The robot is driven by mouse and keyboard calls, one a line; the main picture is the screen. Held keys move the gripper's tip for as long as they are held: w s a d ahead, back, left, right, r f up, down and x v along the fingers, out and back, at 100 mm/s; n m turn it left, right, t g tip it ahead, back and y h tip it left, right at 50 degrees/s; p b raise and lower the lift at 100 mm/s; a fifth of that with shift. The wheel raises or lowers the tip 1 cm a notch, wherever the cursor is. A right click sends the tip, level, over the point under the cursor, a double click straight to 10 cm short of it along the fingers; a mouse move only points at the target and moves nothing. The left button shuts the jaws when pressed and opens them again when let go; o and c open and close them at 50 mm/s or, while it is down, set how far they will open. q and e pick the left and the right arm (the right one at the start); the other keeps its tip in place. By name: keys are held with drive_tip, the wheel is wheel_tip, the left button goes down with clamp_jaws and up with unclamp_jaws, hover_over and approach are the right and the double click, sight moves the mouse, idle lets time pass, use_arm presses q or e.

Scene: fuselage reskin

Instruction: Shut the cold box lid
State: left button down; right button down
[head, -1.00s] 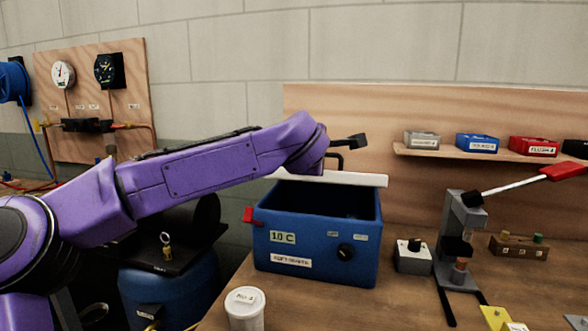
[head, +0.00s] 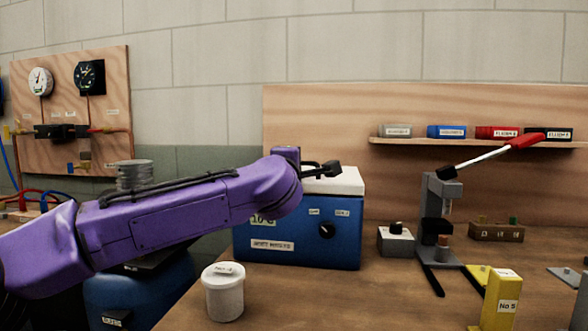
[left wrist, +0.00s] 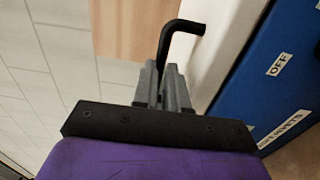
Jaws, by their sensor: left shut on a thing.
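The cold box (head: 300,245) is a blue box with a black knob and white labels, standing on the wooden bench. Its white lid (head: 340,181) lies flat along the top of the box, and no opening shows between them. The lid also shows in the left wrist view (left wrist: 222,45) beside the blue wall. My left gripper (left wrist: 163,75) is shut on the black bent lid handle (left wrist: 180,27). My right gripper is not in view.
A white lidded tub (head: 223,292) stands in front of the box, below my left arm. A grey switch box (head: 396,241) and a lever press (head: 440,225) stand to the right. A yellow block (head: 500,300) is at the front right. A shelf (head: 480,142) with bins runs behind.

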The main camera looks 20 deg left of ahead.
use_arm(q)
drive_tip(key=shift+d+f, duration=0.1)
drive_tip(key=shift+f, duration=0.2)
drive_tip(key=c, duration=1.4)
unclamp_jaws()
drive_tip(key=shift+c, duration=0.2)
drive_tip(key=shift+r, duration=0.1)
drive_tip(key=s, duration=1)
drive_tip(key=shift+s+d+b, duration=0.2)
drive_tip(key=shift+d+b, duration=0.2)
drive_tip(key=shift+a, duration=0.1)
